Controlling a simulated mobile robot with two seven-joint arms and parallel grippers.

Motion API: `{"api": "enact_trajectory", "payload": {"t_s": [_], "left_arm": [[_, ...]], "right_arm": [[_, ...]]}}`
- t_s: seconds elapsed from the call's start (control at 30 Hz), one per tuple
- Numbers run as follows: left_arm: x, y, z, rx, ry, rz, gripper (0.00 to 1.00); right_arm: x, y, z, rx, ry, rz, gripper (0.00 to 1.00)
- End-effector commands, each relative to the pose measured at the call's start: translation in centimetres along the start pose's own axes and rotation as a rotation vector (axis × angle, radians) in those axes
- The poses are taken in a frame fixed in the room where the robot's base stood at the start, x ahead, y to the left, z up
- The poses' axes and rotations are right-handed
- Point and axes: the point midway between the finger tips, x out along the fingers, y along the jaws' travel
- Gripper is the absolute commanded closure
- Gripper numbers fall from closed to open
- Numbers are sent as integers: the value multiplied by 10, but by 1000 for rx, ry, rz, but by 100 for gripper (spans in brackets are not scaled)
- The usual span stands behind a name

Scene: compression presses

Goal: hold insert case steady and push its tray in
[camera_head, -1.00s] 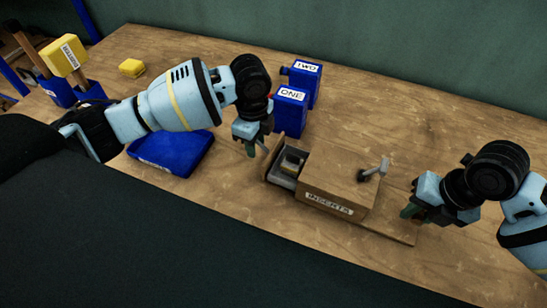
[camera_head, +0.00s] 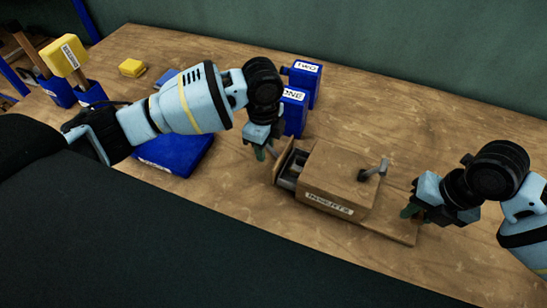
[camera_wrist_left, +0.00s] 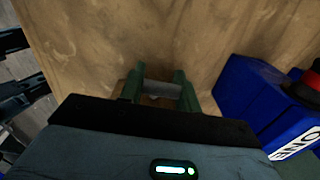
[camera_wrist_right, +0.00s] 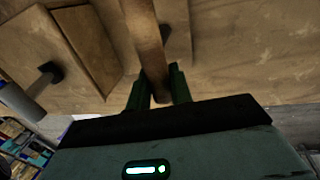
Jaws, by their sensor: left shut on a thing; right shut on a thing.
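The wooden inserts case (camera_head: 338,178), labelled "INSERTS", stands on the bench with a bent lever on its top. Its tray (camera_head: 290,172) sticks out a little at the left end, with a gap between the tray's wooden front panel (camera_head: 283,160) and the case. My left gripper (camera_head: 266,151) is shut on the tray's grey handle bar (camera_wrist_left: 162,90), left of the panel. My right gripper (camera_head: 408,212) is shut on a wooden strip of the case (camera_wrist_right: 149,50) at the right end of its base. The tray's contents are mostly hidden.
Blue blocks labelled "ONE" (camera_head: 293,112) and "TWO" (camera_head: 303,82) stand behind the left gripper. A blue pad (camera_head: 178,153) lies under my left arm. A yellow block (camera_head: 132,67) and a mallet (camera_head: 65,55) are at the back left. The back right of the bench is clear.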

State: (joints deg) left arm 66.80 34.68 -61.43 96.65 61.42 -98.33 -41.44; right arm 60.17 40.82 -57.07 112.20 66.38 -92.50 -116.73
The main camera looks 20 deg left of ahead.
Motion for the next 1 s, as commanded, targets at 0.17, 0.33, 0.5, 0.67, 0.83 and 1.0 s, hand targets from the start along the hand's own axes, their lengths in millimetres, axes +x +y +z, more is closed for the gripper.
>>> {"api": "enact_trajectory", "payload": {"t_s": [0.17,0.33,0.5,0.67,0.83,1.0], "left_arm": [[-1,0,-7,2,4,-2,95],[-1,0,-11,3,4,-2,95],[-1,0,-15,3,3,-1,95],[-1,0,-19,3,3,-1,95],[-1,0,-24,3,3,-1,95],[-1,0,-28,2,3,-2,95]], "right_arm": [[1,1,-1,-2,2,2,100],[1,1,-1,-2,2,2,100],[1,1,-1,-2,2,2,100],[1,1,-1,-2,2,2,100],[1,1,-1,-2,2,3,100],[1,1,-1,-2,1,3,100]]}}
